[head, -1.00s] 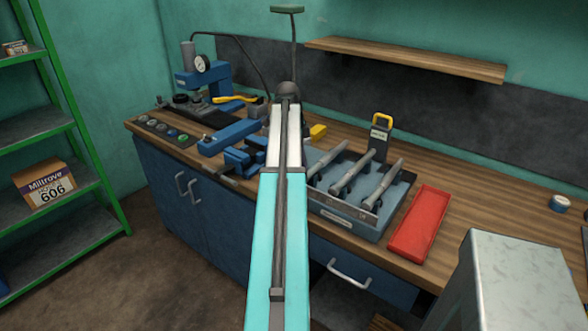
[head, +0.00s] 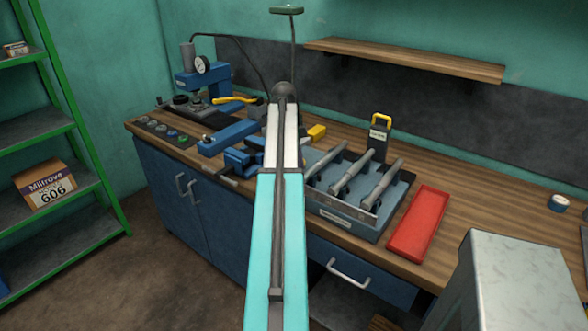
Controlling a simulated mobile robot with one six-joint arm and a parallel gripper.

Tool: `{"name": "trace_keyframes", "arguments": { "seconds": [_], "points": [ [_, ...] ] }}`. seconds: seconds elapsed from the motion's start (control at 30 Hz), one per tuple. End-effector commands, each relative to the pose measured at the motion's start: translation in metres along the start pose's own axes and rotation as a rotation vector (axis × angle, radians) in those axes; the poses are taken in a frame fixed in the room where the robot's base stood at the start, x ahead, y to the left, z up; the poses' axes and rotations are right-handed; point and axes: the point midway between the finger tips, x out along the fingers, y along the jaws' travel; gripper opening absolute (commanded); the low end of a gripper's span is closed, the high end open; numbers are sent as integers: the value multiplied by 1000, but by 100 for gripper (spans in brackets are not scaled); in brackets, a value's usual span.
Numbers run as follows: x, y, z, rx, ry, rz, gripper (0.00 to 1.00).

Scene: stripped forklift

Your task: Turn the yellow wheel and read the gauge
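A round white-faced gauge (head: 202,64) sits on a blue press-like device (head: 215,82) at the back left of the workbench. Its reading is too small to make out. No yellow wheel can be made out. A yellow lever-like piece (head: 235,99) lies at the foot of the blue device, and a small yellow piece (head: 316,131) shows just right of my arm. My arm reaches from the bottom centre over the bench, and its far end hides what lies behind it. My gripper is not visible.
The wooden workbench (head: 470,235) carries a blue vise (head: 245,158), a tray with several grey tools (head: 345,220), a red tray (head: 418,222) and a yellow-handled block (head: 380,135). A green shelf (head: 85,150) stands left. A grey metal cabinet (head: 510,280) stands front right.

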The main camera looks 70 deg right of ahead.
Motion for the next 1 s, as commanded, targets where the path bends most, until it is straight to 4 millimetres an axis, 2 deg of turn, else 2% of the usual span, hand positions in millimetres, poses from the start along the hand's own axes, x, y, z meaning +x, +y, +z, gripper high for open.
{"name": "trace_keyframes", "arguments": {
  "seconds": [0.03, 1.0],
  "points": [
    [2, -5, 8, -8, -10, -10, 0],
    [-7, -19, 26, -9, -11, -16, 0]
  ]
}}
